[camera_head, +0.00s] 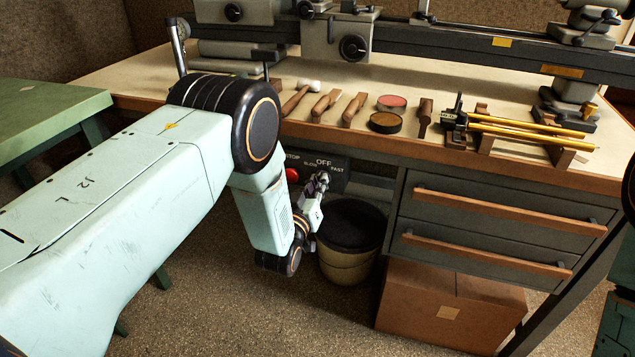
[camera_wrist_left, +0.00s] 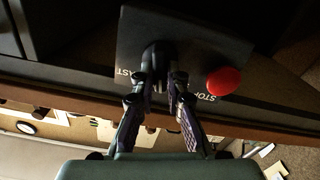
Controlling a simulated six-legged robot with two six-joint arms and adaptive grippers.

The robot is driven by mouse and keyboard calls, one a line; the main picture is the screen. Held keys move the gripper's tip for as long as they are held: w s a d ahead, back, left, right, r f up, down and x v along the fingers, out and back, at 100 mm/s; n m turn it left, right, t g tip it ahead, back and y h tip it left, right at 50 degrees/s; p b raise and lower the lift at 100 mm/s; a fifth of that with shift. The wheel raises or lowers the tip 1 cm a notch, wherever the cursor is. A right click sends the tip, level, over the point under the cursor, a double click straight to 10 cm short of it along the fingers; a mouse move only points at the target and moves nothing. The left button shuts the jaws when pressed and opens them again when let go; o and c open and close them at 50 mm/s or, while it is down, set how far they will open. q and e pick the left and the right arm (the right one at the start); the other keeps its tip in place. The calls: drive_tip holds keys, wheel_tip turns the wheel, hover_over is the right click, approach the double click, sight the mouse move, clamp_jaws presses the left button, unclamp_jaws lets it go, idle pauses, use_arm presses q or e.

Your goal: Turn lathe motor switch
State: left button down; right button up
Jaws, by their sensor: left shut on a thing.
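The lathe motor switch is on a dark panel (camera_head: 342,162) under the front edge of the bench, with SLOW, OFF and FAST lettering. A red stop button (camera_head: 292,175) sits left of it; in the left wrist view the button (camera_wrist_left: 223,81) is to the right, with STOP lettering upside down. My left gripper (camera_head: 322,181) is at the panel. In the left wrist view my left gripper (camera_wrist_left: 161,82) has its two fingers closed on the black switch knob (camera_wrist_left: 158,52). The fingers hide part of the knob, and its exact setting cannot be read. My right gripper is out of view.
A lathe (camera_head: 440,40) stands along the back of the bench. Mallets, round tins and brass tubes on a rack (camera_head: 487,142) lie on the top. A bucket (camera_head: 348,255) stands close below the gripper, drawers (camera_head: 490,225) and a cardboard box (camera_head: 450,305) to the right.

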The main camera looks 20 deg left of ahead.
use_arm(q)
drive_tip(key=shift+a+f+n+p, duration=0.1)
drive_tip(key=shift+n+p, duration=0.3)
drive_tip(key=shift+n, duration=1.8)
drive_tip(key=c, duration=1.4)
unclamp_jaws()
drive_tip(key=shift+w, duration=0.1)
drive_tip(key=shift+o, duration=0.2)
drive_tip(key=shift+s, duration=0.2)
drive_tip(key=s, duration=1.1)
drive_tip(key=shift+s+a, duration=0.2)
drive_tip(key=shift+s, duration=0.2)
